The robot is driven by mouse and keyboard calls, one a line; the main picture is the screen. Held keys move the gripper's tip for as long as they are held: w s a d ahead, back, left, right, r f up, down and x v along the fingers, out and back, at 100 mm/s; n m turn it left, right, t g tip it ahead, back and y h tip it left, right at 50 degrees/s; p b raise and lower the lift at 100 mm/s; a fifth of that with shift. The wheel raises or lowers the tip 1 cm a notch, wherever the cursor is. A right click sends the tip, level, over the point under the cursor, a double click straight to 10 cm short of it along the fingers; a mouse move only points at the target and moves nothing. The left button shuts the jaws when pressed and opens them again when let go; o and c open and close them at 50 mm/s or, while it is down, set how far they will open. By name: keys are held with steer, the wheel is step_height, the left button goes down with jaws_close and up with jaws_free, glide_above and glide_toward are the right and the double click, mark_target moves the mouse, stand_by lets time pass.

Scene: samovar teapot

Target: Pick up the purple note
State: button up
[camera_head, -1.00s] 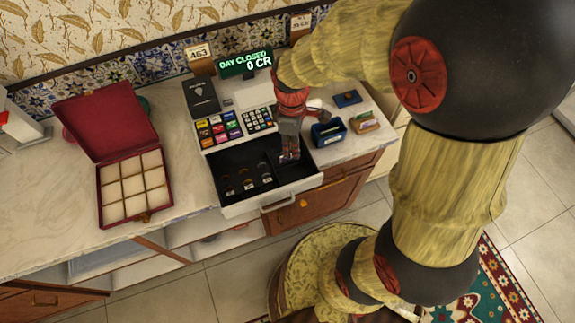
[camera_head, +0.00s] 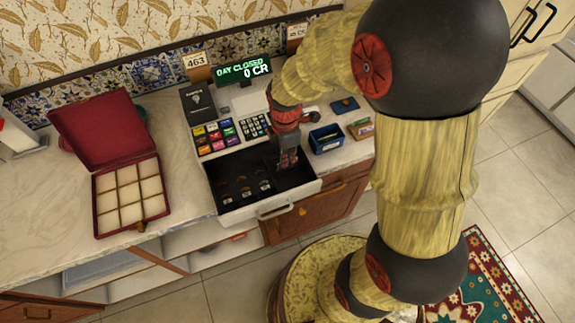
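The open cash drawer (camera_head: 234,213) juts out below the register (camera_head: 226,135), with dark compartments and several small coin-like items towards its front. My gripper (camera_head: 289,163) points down into the right part of the drawer, at its back compartments. The fingers are small and dark against the drawer, so I cannot tell whether they are open or shut. I cannot make out a purple note; the gripper and arm hide part of the drawer.
An open red box (camera_head: 97,208) with several cream compartments stands left on the marble counter (camera_head: 40,220). A blue box (camera_head: 327,138) and a small tray (camera_head: 360,128) stand right of the register. The register display (camera_head: 243,71) reads "DAY CLOSED 0 CR". Open shelves lie below the counter.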

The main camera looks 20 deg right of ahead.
step_height(320, 180, down, 3)
steer(key=shift+r, duration=0.2)
jaws_close()
steer(key=shift+r, duration=0.1)
